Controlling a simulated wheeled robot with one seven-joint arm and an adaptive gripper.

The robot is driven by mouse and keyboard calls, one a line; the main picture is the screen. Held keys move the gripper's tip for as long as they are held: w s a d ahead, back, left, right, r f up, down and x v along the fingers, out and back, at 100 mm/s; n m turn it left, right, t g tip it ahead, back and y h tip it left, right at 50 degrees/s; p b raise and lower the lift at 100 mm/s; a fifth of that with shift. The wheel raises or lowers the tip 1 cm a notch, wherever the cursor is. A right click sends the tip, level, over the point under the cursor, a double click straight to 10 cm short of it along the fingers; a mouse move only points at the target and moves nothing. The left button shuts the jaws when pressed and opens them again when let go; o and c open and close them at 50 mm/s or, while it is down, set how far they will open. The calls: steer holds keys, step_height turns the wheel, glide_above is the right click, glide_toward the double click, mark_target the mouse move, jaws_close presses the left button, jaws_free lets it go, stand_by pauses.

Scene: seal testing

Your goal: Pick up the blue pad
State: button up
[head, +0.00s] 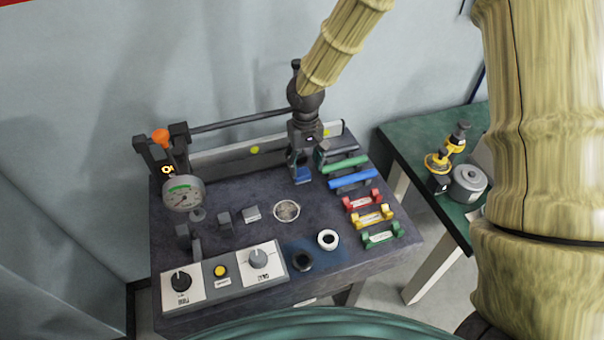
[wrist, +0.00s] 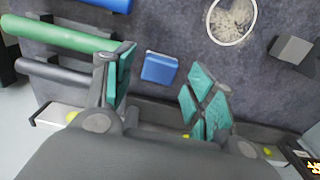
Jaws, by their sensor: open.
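The blue pad (wrist: 159,67) is a small flat blue block lying on the dark grey bench top (wrist: 60,85) in the wrist view. In the head view the blue pad (head: 302,174) shows low between my gripper's fingers, partly hidden by them. My gripper (head: 300,172) points down over the back of the bench. In the wrist view my gripper (wrist: 155,95) is open, with one teal-padded finger to the left of the pad and one to the right. Both fingers appear apart from the pad, with nothing held.
Green (head: 345,165) and blue (head: 353,180) rods lie close to the right of my gripper. A round mesh disc (head: 286,210) and a grey block (head: 251,213) lie in front. A rail (head: 240,152) runs behind. A gauge (head: 183,194) stands left.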

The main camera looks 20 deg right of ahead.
mark_target(302, 173)
steer(key=shift+w+a+f, duration=0.1)
steer(key=shift+w+f, duration=0.55)
steer(key=shift+w, duration=0.05)
steer(key=shift+s+a+f+p, duration=0.1)
steer(key=shift+s+f+p, duration=0.45)
steer(key=shift+p, duration=0.3)
steer(key=f, duration=0.1)
steer(key=w+f, duration=0.1)
steer(key=f, duration=0.1)
steer(key=shift+p, duration=0.3)
steer(key=shift+f, duration=0.1)
steer(key=shift+s, duration=0.25)
steer(key=shift+w, duration=0.15)
steer(key=shift+c, duration=1.3)
steer(key=c, duration=0.6)
